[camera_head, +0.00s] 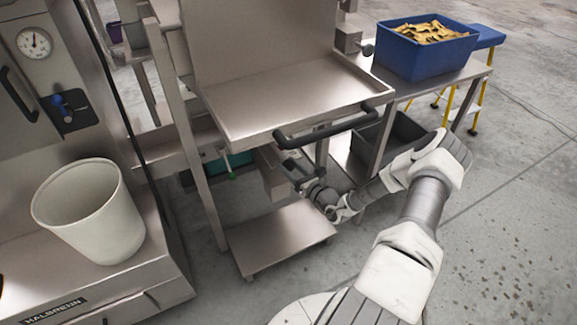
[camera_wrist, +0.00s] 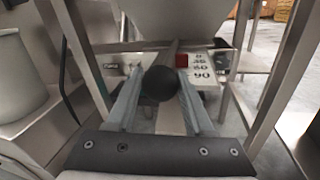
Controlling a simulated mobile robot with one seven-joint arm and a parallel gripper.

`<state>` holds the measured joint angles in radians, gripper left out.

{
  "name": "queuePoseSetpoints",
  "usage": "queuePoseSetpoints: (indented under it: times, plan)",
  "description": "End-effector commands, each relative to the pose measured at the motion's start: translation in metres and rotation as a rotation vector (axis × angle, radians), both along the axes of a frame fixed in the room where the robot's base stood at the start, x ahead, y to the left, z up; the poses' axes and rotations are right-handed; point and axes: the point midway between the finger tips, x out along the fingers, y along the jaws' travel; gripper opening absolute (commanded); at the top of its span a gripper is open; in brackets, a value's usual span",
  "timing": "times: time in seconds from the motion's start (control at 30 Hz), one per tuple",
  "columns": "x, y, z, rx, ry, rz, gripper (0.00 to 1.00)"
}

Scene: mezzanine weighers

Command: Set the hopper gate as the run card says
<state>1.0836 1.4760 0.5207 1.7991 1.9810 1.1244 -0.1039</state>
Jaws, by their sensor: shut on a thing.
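In the wrist view my gripper (camera_wrist: 160,78) has its two grey fingers on either side of a round black knob (camera_wrist: 159,86) and is shut on it. A pale bar runs up and back from behind the knob. To its right is a white scale plate (camera_wrist: 203,72) with several numbers, the lowest reading 90. A red marker (camera_wrist: 181,60) sits at the plate's upper left. The hopper's pale underside (camera_wrist: 180,20) is above. In the head view my gripper (camera_head: 296,168) is under the front tray, and the knob is not clear there. I see no readable run card.
A steel tray with a black handle (camera_head: 330,128) overhangs my gripper, and a lower shelf (camera_head: 275,238) lies beneath. A frame leg (camera_head: 185,120) stands left. A white bin (camera_head: 90,215) is on the left machine. A blue crate (camera_head: 425,55) stands on the right bench.

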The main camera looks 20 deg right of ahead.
Motion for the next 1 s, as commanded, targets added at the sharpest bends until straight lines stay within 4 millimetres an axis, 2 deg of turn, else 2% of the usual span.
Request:
queuePoseSetpoints:
  times: [0.03,0.1,0.13,0.47,0.77,1.0]
  plan:
    - [0.0,0.0,0.0,0.0,0.0,0.0,0.14]
    - [0.0,0.0,0.0,0.0,0.0,0.0,0.01]
    - [0.0,0.0,0.0,0.0,0.0,0.0,0.0]
    - [-0.001,0.0,0.0,0.0,0.001,0.0,0.0]
    - [-0.034,-0.001,0.002,0.001,0.003,-0.001,0.0]
    - [-0.036,-0.001,-0.001,0.001,0.003,0.001,0.0]
